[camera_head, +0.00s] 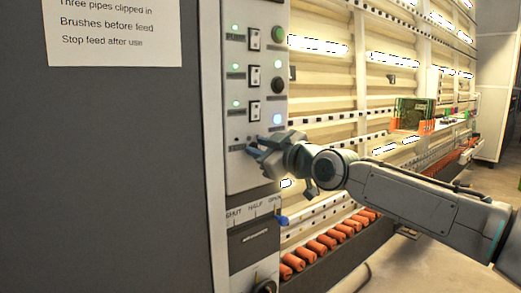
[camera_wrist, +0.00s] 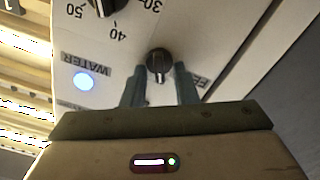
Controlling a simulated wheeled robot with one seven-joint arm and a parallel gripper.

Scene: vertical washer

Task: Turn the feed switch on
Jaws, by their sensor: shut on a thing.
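The knob's pale pointer mark points toward the gripper's palm. In the head view, my gripper (camera_head: 260,149) reaches the lower part of the control panel (camera_head: 240,172) from the right and hides the knob.
Above my gripper are several rocker switches (camera_head: 253,78) with lit green lamps, and a lit bluish WATER lamp (camera_wrist: 84,82). A dial (camera_wrist: 104,5) numbered 30 to 50 is near the knob. Below is a blue-tipped lever (camera_head: 281,220) by SHUT, HALF and OPEN marks. Orange rollers (camera_head: 318,245) stand right.

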